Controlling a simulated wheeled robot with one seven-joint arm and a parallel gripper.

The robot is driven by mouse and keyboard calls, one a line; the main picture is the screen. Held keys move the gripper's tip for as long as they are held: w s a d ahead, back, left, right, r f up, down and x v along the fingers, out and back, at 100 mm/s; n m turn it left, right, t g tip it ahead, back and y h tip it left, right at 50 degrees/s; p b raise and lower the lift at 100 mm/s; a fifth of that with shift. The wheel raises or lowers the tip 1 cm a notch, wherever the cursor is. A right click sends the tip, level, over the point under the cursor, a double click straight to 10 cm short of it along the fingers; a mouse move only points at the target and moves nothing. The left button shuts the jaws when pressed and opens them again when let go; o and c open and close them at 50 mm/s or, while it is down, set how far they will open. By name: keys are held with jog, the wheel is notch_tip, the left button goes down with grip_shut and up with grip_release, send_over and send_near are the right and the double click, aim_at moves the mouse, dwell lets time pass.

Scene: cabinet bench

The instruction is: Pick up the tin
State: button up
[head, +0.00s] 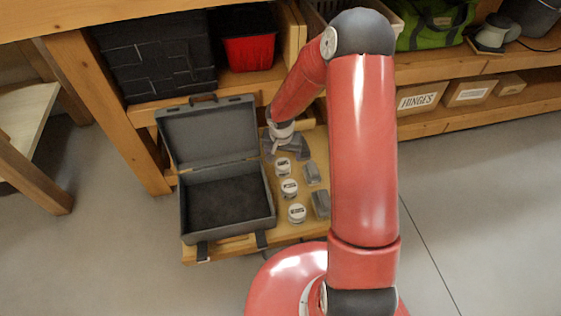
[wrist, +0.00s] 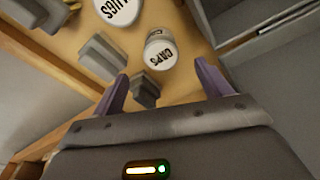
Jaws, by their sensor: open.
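Round tins with white lids stand in a row on a wooden board: a near one (head: 297,212), a middle one (head: 289,188) and a far one (head: 283,166). In the wrist view, a tin lettered "CAPS" (wrist: 160,52) lies just ahead of the fingertips, between their lines. Another tin (wrist: 118,10), its lettering partly cut off and ending in "LUGS", is at the top edge. My gripper (wrist: 162,78) is open and empty, with its fingers apart from the tins. In the head view my gripper (head: 285,147) is at the row's far end, partly hidden by my arm.
An open grey case (head: 228,207) stands left of the tins; its wall shows upper right in the wrist view (wrist: 285,60). Grey blocks (head: 312,173) (head: 321,203) stand right of the tins. One dark block (wrist: 146,90) shows between my fingers. Wooden shelving (head: 440,70) lies behind.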

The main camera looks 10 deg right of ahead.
aim_at(283, 163)
jog(key=shift+w+a+f, duration=0.1)
jog(key=shift+w+f, duration=0.05)
jog(key=shift+f, duration=0.35)
jog(key=shift+w+a+f, duration=0.1)
jog(key=shift+f, duration=0.4)
jog(key=f, duration=0.2)
jog(key=f+b, duration=0.1)
jog(key=f, duration=0.1)
jog(key=w+d+f, duration=0.1)
jog(key=f, duration=0.2)
jog(key=shift+b, duration=0.35)
jog(key=shift+r, duration=0.1)
jog(key=c, duration=1.1)
jog(key=shift+r, duration=0.1)
